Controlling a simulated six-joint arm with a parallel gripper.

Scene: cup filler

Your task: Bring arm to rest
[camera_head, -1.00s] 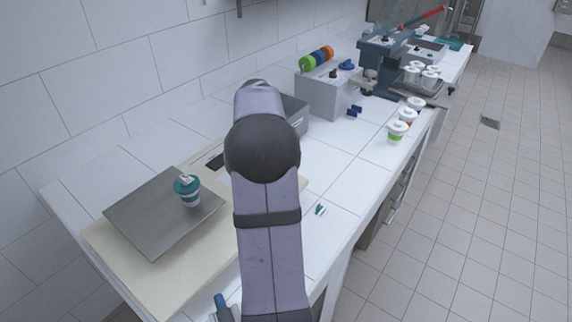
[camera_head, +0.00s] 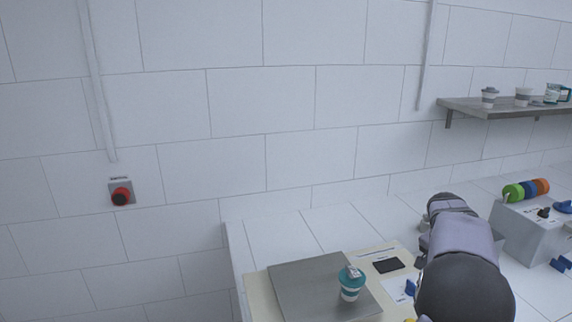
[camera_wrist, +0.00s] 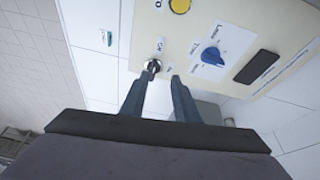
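My gripper (camera_wrist: 162,80) shows in the wrist view with two dark fingers apart and nothing between them. The fingertips are over a cream control panel (camera_wrist: 222,20). A blue knob (camera_wrist: 210,56), a yellow button (camera_wrist: 180,5) and a small metal toggle (camera_wrist: 152,66) are on this panel. In the head view my arm stands at the lower right, and its gripper cannot be made out there. A teal-lidded cup (camera_head: 350,284) stands upright on a grey metal plate (camera_head: 300,288), left of my arm and apart from it.
A red button box (camera_head: 121,193) is on the tiled wall. A metal shelf (camera_head: 500,108) with several cups is at the upper right. A grey box (camera_head: 530,228) with green, blue and orange discs stands right of my arm. The counter behind the plate is clear.

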